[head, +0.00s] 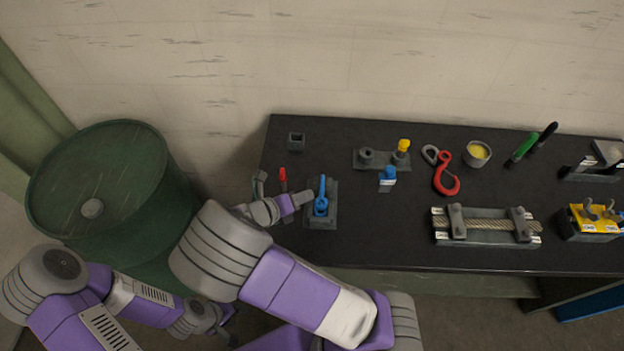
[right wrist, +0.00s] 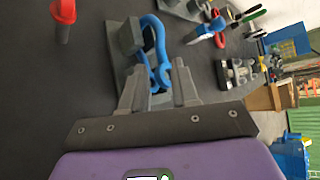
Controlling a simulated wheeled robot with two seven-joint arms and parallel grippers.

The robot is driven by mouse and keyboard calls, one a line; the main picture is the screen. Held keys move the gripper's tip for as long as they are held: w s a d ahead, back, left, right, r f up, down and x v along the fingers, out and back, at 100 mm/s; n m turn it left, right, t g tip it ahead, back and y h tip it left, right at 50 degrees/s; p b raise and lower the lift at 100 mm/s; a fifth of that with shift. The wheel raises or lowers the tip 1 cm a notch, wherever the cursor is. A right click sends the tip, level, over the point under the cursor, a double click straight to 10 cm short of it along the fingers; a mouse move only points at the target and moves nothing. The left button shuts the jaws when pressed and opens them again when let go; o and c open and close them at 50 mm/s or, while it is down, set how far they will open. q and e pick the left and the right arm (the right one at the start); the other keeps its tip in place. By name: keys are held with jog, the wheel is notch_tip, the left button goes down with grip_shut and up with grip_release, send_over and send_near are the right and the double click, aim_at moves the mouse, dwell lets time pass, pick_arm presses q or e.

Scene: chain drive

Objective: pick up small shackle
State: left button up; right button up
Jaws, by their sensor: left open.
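The blue shackle (head: 321,203) stands on a dark grey stand (head: 329,221) near the left end of the table. My right gripper (head: 304,197) is right beside it, coming from the left. In the right wrist view, the shackle (right wrist: 156,40) rises from the stand (right wrist: 127,40) just beyond the fingertips. Its lower end lies between the two fingers (right wrist: 159,88). The fingers are a little apart; whether they touch the shackle is unclear. My left gripper (head: 229,320) is open and low beside the table, away from the shackle.
A red-topped pin (head: 283,178) stands just left of the shackle. A blue labelled piece (head: 387,180), a red hook (head: 445,175) and a rope fixture (head: 485,228) lie to the right. A green drum (head: 95,190) stands left of the black table (head: 380,245).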

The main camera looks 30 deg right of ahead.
aim_at(320, 191)
jog(key=b+x, duration=0.1)
jog(key=x, duration=0.6)
jog(key=shift+s+d+f, duration=0.1)
jog(key=shift+d+f, duration=0.1)
jog(key=shift+d, duration=0.05)
grip_shut()
jog(key=shift+r, duration=0.1)
